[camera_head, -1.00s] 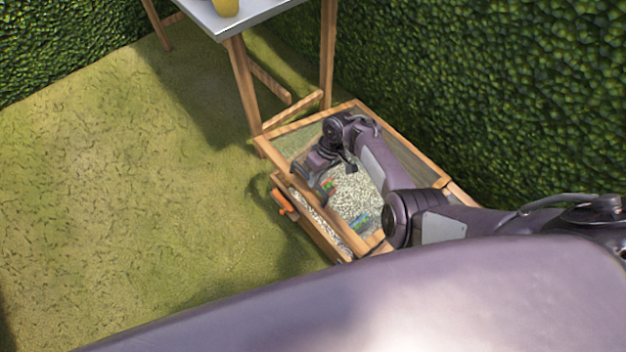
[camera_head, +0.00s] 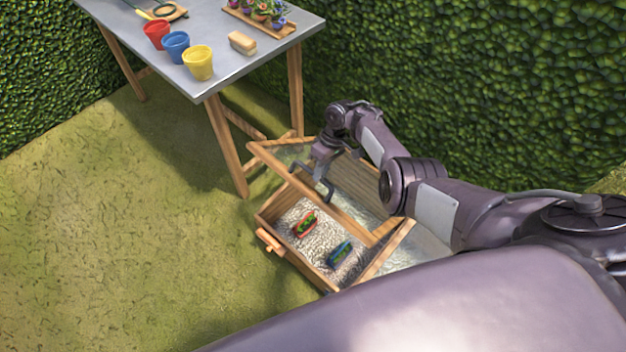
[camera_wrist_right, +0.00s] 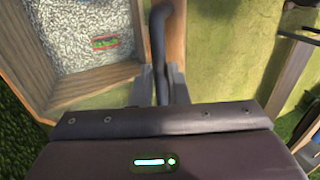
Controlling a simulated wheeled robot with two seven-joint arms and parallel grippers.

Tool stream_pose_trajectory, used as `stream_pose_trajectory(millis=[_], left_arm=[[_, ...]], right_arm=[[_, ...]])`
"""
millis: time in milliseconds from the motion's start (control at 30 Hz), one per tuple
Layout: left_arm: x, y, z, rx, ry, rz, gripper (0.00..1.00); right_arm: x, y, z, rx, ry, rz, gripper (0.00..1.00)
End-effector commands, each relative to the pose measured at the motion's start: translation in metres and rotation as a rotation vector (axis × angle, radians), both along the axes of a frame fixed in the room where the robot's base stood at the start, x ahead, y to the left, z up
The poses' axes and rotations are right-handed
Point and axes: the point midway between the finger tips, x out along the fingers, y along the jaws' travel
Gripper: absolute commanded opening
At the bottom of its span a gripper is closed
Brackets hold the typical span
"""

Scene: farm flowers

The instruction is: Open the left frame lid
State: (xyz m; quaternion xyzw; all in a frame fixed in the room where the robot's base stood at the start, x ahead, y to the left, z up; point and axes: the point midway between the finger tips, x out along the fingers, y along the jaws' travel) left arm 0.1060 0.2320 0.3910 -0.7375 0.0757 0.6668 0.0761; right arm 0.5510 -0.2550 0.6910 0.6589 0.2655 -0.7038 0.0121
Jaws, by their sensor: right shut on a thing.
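The frame lid (camera_head: 349,213), a wooden frame with a clear pane, is tilted up over the wooden box (camera_head: 318,282) in the head view. Its front edge stands clear of the box's front wall. A dark curved handle (camera_head: 318,186) sits on that edge. My right gripper (camera_head: 318,172) is shut on the handle. In the right wrist view the gripper (camera_wrist_right: 163,88) has the dark handle bar (camera_wrist_right: 158,45) between its fingers, with the lid's wood beside it. My left gripper is not in view.
Pale gravel in the box holds a red tray (camera_head: 305,223) and a blue tray (camera_head: 340,253) with green plants. An orange-brown piece (camera_head: 269,240) juts from the box's front. A grey table (camera_head: 215,75) with pots stands behind left. Hedges close the back; grass at left is clear.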

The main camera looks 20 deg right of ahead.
Motion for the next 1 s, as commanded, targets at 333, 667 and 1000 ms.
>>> stream_pose_trajectory(millis=[333, 667, 1000], left_arm=[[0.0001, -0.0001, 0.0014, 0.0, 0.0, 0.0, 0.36], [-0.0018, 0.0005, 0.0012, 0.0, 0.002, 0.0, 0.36], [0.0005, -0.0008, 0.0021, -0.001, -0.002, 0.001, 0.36]], right_arm=[[0.0038, -0.0177, 0.0036, -0.013, -0.007, -0.02, 0.0], [0.0024, -0.0172, 0.0027, -0.013, -0.001, -0.019, 0.34], [0.0015, -0.0162, 0.0031, -0.012, 0.001, -0.016, 0.36]])
